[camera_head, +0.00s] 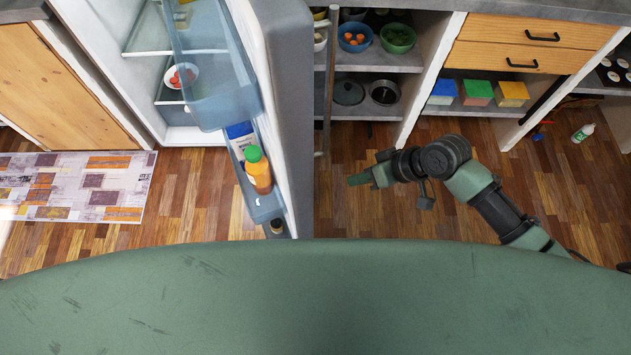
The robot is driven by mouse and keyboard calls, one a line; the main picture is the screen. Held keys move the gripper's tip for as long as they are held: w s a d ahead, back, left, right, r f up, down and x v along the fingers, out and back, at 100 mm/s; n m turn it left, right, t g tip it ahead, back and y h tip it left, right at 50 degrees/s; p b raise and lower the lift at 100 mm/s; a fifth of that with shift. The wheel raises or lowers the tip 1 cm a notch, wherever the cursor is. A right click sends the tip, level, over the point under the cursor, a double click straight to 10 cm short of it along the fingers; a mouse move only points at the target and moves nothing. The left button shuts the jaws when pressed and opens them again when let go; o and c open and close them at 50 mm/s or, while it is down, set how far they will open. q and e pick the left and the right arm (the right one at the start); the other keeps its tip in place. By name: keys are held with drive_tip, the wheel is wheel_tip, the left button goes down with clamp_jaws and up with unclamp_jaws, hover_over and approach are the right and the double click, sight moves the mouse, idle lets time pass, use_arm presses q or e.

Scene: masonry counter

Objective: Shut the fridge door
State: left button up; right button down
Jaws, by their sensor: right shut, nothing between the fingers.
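The fridge door (290,110) stands wide open and points towards me. Its inner side faces left and carries clear shelves with an orange bottle (257,170) and a carton. The open fridge interior (140,45) is at the upper left, with a bowl (181,76) on a shelf. A long handle (327,90) shows on the right, outer side of the door. My right gripper (358,180) is to the right of the door, apart from it, shut and empty, its tip pointing left. My left gripper is not in view.
Open masonry shelves (375,62) with bowls and pots stand behind the door. Wooden drawers (530,40) and several coloured boxes (478,92) are farther right. A patterned rug (75,185) lies at left. Bare wooden floor surrounds my right arm.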

drive_tip(key=a+f+p, duration=0.2)
drive_tip(key=a+f, duration=0.4)
drive_tip(key=a, duration=0.3)
drive_tip(key=shift+f, duration=0.4)
drive_tip(key=shift+a, duration=0.1)
